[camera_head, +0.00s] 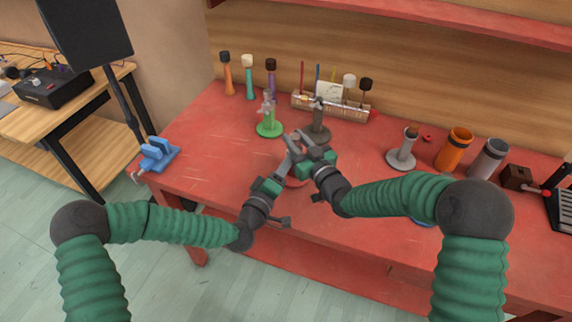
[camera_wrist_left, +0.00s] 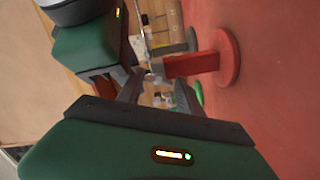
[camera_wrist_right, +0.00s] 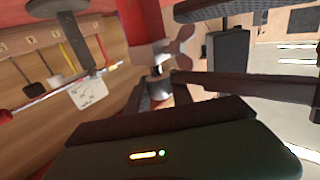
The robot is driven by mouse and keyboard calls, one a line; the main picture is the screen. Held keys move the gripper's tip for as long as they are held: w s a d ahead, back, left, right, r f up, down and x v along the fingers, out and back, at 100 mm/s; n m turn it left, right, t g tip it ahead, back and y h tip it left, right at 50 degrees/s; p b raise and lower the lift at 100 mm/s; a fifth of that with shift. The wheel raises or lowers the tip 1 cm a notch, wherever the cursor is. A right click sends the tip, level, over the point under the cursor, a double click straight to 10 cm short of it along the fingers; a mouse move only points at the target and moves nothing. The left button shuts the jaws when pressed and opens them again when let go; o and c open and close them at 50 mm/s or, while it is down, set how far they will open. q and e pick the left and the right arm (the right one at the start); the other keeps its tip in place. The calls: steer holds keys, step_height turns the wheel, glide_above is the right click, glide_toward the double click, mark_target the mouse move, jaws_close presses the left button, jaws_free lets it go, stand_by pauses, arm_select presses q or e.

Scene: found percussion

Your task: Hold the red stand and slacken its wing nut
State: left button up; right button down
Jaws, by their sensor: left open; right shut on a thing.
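The red stand (camera_wrist_left: 190,66) is upright on the table, its round base to the right in the left wrist view. In the head view only part of its base (camera_head: 296,183) shows under my grippers. The wing nut (camera_wrist_right: 179,43) is at the collar of the red tube in the right wrist view. My right gripper (camera_head: 303,144) is shut on the stand's thin rod beside the wing nut. My left gripper (camera_head: 289,154) is open, its fingers spread near the wing nut. I cannot tell whether they touch it.
A green stand (camera_head: 269,129) and a dark grey stand (camera_head: 318,134) are close behind my grippers. A rack (camera_head: 345,108) with mallets stands at the back. A grey stand (camera_head: 401,161) and an orange cup (camera_head: 455,147) are to the right. A blue clamp (camera_head: 158,154) sits at the left edge.

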steer(key=shift+d+f, duration=0.25)
arm_select(q)
steer(key=v, duration=0.7)
steer(key=shift+s, duration=0.3)
steer(key=shift+a+f, duration=0.1)
steer(key=shift+a, duration=0.05)
arm_select(e)
steer(key=c, duration=1)
jaws_free()
steer(key=shift+a+r, duration=0.1)
steer(key=shift+a, duration=0.05)
steer(key=shift+c, duration=0.2)
